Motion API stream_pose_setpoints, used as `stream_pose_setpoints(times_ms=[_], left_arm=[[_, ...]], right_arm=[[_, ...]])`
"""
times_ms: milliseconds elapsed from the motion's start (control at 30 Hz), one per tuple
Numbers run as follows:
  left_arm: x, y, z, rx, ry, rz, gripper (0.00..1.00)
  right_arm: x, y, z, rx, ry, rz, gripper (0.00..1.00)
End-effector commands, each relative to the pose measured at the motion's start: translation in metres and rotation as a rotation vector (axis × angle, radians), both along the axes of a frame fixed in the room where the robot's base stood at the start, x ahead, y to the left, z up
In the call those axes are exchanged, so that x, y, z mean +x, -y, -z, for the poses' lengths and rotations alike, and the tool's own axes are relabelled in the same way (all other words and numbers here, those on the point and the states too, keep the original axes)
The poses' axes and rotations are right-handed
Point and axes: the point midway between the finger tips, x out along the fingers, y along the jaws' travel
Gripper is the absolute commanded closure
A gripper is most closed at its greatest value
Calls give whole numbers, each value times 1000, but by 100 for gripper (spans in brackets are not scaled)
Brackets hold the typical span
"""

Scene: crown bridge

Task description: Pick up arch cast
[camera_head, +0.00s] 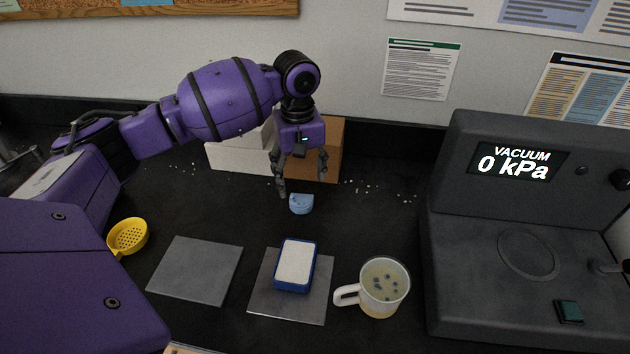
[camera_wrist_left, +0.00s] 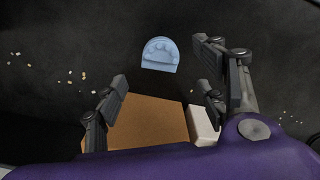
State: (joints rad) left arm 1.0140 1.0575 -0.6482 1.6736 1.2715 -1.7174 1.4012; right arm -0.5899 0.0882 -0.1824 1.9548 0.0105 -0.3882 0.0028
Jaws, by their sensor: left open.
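The arch cast (camera_head: 301,204) is a small light blue, horseshoe-shaped piece lying on the black bench, near the middle of the head view. In the left wrist view the arch cast (camera_wrist_left: 159,55) lies flat and fully visible, above the gap between my fingers. My left gripper (camera_head: 302,188) points down just behind the cast, with its fingers spread and nothing between them. In the left wrist view my left gripper (camera_wrist_left: 165,92) also shows open, apart from the cast. My right gripper is in neither view.
A brown and white box (camera_head: 333,150) stands behind my left gripper. In front are a blue tray with white filling (camera_head: 296,262) on a grey tile (camera_head: 262,302), another tile (camera_head: 197,268), a mug (camera_head: 383,287) and a yellow strainer (camera_head: 128,236). A vacuum machine (camera_head: 480,230) stands right.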

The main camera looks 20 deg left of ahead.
Motion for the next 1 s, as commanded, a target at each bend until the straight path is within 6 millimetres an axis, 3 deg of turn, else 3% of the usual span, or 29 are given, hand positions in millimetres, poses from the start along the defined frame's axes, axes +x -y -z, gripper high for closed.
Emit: stream_pose_setpoints(times_ms=[367, 600, 933, 1000], left_arm=[[1, 1, 37, 0, -4, -1, 35], [6, 2, 72, 1, -3, 1, 35], [7, 2, 78, 1, 1, 1, 35], [7, 2, 78, 1, 1, 1, 43]], right_arm=[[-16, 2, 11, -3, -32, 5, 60], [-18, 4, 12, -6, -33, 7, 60], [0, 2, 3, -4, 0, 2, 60], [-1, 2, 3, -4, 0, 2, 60]])
